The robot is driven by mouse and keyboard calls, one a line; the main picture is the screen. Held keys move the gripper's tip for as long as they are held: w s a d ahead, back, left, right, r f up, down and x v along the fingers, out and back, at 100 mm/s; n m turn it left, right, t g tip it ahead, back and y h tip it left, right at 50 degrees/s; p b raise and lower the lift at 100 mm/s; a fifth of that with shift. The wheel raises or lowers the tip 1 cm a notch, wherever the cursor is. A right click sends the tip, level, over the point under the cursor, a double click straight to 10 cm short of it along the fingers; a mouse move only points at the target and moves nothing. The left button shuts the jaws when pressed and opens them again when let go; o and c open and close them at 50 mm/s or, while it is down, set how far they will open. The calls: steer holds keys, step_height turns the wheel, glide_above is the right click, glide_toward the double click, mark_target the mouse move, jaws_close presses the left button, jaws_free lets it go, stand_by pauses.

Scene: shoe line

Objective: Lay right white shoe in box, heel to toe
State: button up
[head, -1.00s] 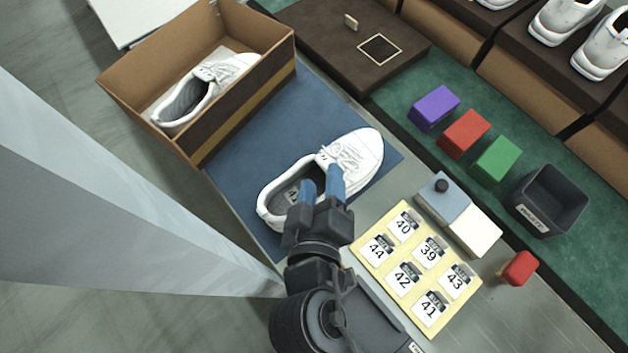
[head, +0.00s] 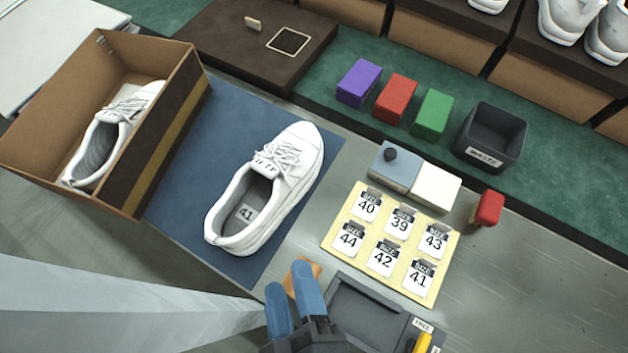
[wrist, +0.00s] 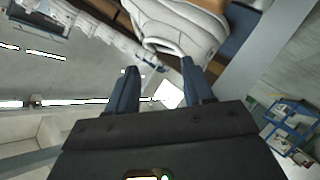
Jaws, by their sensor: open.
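A white shoe (head: 290,180) lies upright on the blue mat (head: 190,190), its toe to the upper right and its heel to the lower left; its insole shows 41. The other white shoe (head: 97,155) lies inside the open brown box (head: 150,150) at the left. My gripper (head: 292,290) is open and empty, below the mat and apart from the shoe's heel in the head view. In the wrist view, my gripper (wrist: 160,85) has its two fingers spread, with a white shoe (wrist: 180,30) beyond them.
A yellow card of size labels (head: 330,240) lies right of the mat, beside a blue and white block (head: 395,165). A dark bin (head: 490,135), coloured blocks (head: 395,98) and a dark box lid (head: 225,40) stand behind. A dark tray (head: 365,310) is close to my gripper.

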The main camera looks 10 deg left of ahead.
steer(key=s+d+f+m+h, duration=0.15)
steer(key=d+m, duration=0.45)
steer(key=d, duration=0.7)
steer(key=s+d+r+m+t+h, duration=0.1)
steer(key=s+d+r+m+h, duration=0.1)
steer(key=d, duration=0.4)
steer(key=s+d+r+m+h, duration=0.1)
steer(key=s+d+r+m, duration=0.2)
steer(key=d+r+m, duration=0.2)
steer(key=shift+s+d+r+m+t+h, duration=0.15)
steer(key=shift+s+d+m+t+h, duration=0.2)
steer(key=shift+d, duration=0.45)
steer(key=shift+o, duration=0.3)
